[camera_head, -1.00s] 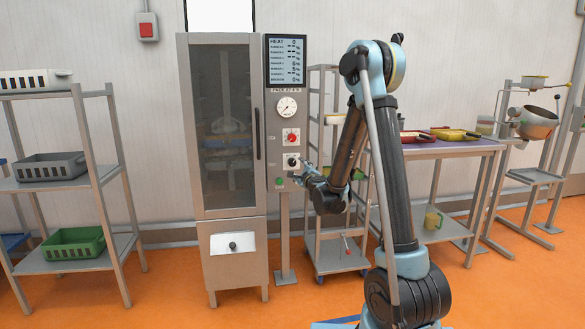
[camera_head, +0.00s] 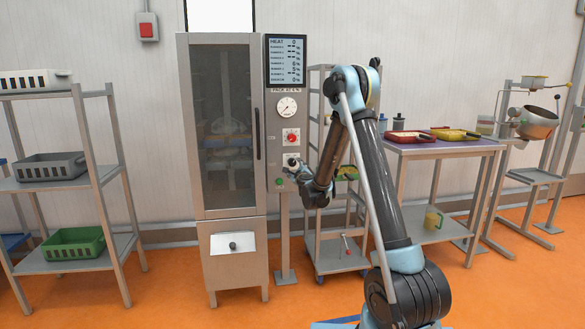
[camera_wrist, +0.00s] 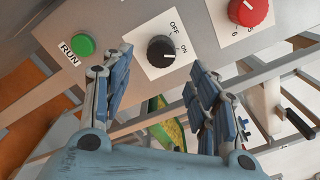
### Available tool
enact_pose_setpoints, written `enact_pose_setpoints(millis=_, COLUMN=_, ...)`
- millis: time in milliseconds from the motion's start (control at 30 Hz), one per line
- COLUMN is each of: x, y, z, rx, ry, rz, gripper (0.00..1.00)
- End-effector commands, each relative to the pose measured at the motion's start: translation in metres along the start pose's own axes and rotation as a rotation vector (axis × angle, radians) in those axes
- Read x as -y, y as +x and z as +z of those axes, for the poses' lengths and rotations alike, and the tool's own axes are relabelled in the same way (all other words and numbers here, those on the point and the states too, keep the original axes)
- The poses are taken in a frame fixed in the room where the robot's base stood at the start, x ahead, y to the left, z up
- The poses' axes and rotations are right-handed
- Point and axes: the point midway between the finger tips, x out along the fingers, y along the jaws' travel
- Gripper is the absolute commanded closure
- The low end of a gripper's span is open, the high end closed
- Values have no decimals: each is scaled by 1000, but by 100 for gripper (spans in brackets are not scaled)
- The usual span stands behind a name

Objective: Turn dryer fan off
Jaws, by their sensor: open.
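The dryer (camera_head: 220,200) is a tall metal cabinet with a dark glass door. Its right side panel carries a black knob (camera_head: 292,161) on a white plate, below a red knob. In the wrist view the black knob (camera_wrist: 160,52) sits between OFF and ON labels, and its white pointer line faces ON. My gripper (camera_head: 293,174) is at the panel by the black knob. In the wrist view my gripper (camera_wrist: 150,75) is open and empty, with its two fingers on either side of the black knob's lower part. I cannot tell whether they touch it.
A green RUN button (camera_wrist: 83,45) is close to the left finger. The red knob (camera_wrist: 247,10) is at upper right. A wheeled rack (camera_head: 340,240) stands right of the dryer, with a table (camera_head: 440,148) beyond it. A shelf (camera_head: 75,165) stands at left.

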Motion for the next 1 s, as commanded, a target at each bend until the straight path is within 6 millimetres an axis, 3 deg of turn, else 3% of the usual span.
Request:
enact_pose_setpoints(millis=200, x=0, y=38, z=0, rx=-1, ry=0, rz=0, gripper=46)
enact_pose_setpoints(millis=400, x=1, y=62, z=0, rx=-1, ry=0, rz=0, gripper=46)
enact_pose_setpoints(millis=867, x=1, y=73, z=0, rx=-1, ry=0, rz=0, gripper=46)
enact_pose_setpoints(millis=1000, x=1, y=73, z=0, rx=-1, ry=0, rz=0, gripper=75)
